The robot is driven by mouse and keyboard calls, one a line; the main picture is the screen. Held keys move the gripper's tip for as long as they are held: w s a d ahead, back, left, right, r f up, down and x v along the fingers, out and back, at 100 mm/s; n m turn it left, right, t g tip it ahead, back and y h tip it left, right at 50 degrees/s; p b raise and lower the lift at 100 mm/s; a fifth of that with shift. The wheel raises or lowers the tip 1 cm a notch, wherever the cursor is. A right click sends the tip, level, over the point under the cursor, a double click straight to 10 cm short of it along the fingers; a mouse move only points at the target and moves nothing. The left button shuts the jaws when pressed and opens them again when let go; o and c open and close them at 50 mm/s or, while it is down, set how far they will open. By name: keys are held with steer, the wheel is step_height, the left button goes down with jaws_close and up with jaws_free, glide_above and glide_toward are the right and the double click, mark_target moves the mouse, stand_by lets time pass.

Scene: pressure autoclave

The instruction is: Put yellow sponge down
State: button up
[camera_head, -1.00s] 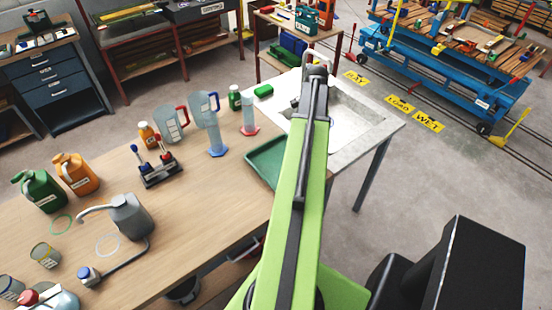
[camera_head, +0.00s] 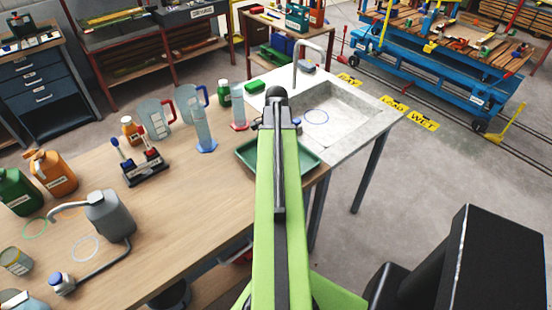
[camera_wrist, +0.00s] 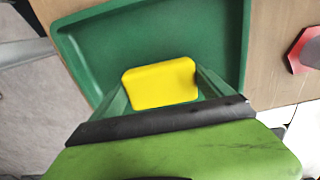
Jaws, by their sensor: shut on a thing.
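A yellow sponge (camera_wrist: 160,84) sits between the two green fingers of my gripper (camera_wrist: 161,80) in the wrist view. The gripper is shut on it. Behind the sponge is the green tray (camera_wrist: 150,28), so the sponge is over or in the tray. I cannot tell whether it touches the tray floor. In the head view my arm reaches across the green tray (camera_head: 251,156), which lies at the right end of the wooden bench beside the sink. My arm hides the sponge and the fingers there.
A sink (camera_head: 338,120) with a tall tap (camera_head: 309,45) is right of the tray. A cylinder with a red base (camera_head: 238,110), a blue-based cylinder (camera_head: 204,132) and jugs stand to the left. A green block (camera_head: 255,85) lies on the sink's left rim.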

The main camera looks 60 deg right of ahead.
steer(key=shift+f, duration=0.75)
steer(key=o, duration=0.9)
steer(key=shift+r, duration=0.1)
steer(key=shift+o, duration=0.2)
step_height(320, 180, up, 12)
steer(key=p, duration=1.2)
steer(key=shift+r, duration=0.15)
